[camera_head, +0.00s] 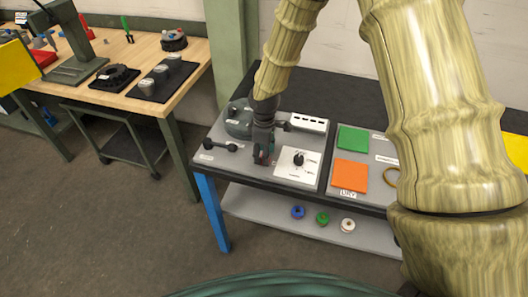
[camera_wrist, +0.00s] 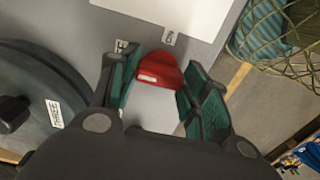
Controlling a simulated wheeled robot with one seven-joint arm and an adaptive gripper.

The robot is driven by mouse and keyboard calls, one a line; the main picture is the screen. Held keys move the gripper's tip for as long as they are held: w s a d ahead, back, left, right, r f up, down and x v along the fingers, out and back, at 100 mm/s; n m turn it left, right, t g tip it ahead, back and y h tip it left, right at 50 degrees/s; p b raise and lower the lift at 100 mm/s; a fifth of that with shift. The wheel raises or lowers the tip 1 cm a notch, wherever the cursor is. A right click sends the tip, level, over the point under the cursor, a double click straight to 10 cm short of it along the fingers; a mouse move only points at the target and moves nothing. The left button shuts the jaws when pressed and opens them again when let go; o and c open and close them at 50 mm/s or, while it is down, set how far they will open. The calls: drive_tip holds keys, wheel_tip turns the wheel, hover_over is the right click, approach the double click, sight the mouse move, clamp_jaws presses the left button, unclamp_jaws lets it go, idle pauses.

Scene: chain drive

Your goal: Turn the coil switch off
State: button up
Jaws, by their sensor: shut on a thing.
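A red switch piece (camera_wrist: 160,70), which I take to be the coil switch, sits between the two fingers of my gripper (camera_wrist: 160,88) in the wrist view. The fingers are closed on its sides. Two small white tags with dark marks lie just beyond it; I cannot read them surely. In the head view my gripper (camera_head: 263,157) points down at the grey panel (camera_head: 225,160), left of a white plate with a black knob (camera_head: 298,158). The switch is mostly hidden by the fingers there.
A round dark disc marked THREE (camera_wrist: 40,95) lies left of my gripper in the wrist view. A green square (camera_head: 353,139) and an orange square (camera_head: 350,175) lie right on the bench. Several spools stand on the lower shelf (camera_head: 270,207). A wooden table (camera_head: 185,75) stands left.

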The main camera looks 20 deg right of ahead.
idle(0.3)
drive_tip(key=o, duration=1)
wheel_tip(320, 180, up, 12)
idle(0.3)
